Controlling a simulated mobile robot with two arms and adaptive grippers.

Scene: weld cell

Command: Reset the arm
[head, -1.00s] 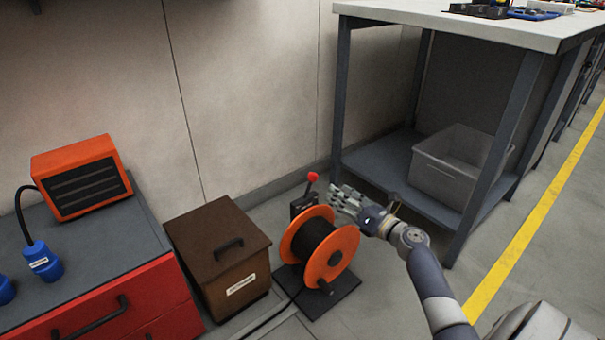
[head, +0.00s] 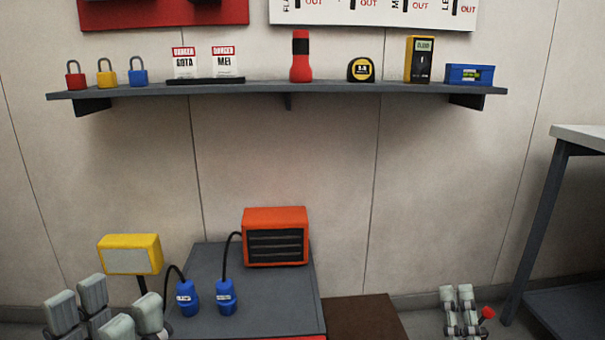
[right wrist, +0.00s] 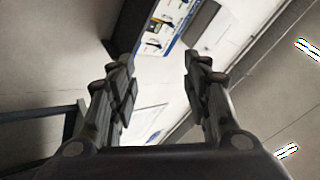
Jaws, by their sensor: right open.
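My right gripper (head: 458,300) shows at the bottom right of the head view, its pale fingers pointing up. In the right wrist view, its two dark fingers (right wrist: 161,65) are spread apart with nothing between them. A red knob (head: 488,312) shows just to its right in the head view; the reel seen earlier with it is out of the picture. My left gripper (head: 105,308) is at the bottom left, its grey fingers apart and no object seen between them. Its lower part is cut off by the frame edge.
A red cabinet with a grey top (head: 265,310) carries an orange heater-like box (head: 276,237) and blue plugs (head: 226,296). A yellow lamp (head: 130,255) stands near my left gripper. A brown box (head: 362,318), a wall shelf (head: 290,92) and a workbench (head: 580,135) also show.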

